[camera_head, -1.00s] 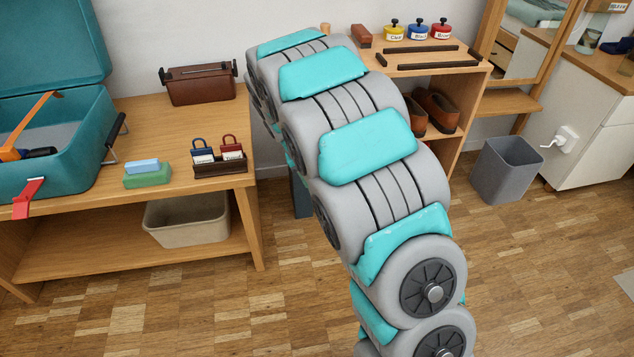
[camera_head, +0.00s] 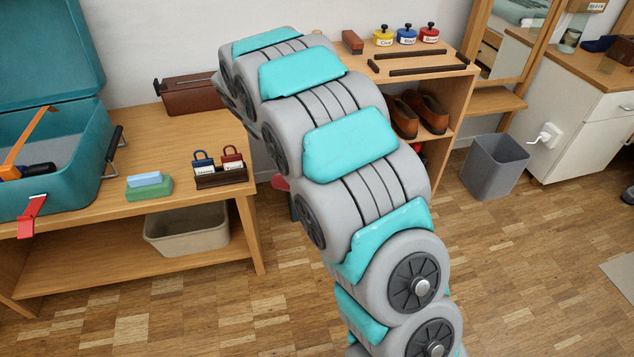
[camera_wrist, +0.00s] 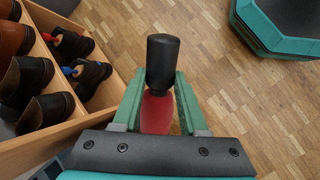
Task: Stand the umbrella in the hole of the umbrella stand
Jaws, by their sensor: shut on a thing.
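In the wrist view, my gripper (camera_wrist: 158,82) has its green fingers on both sides of a red thing with a thick black end, which I take to be the umbrella (camera_wrist: 156,112). The gripper is shut on it. The black end points away past the fingertips, and the rest is hidden by the gripper body. In the head view, my arm hides the gripper, and a small red bit (camera_head: 280,183) shows at the arm's left edge; I cannot tell whether it is the umbrella. I cannot make out the umbrella stand or its hole in either view.
A grey bin (camera_head: 495,167) stands right. Parquet floor in front is clear.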

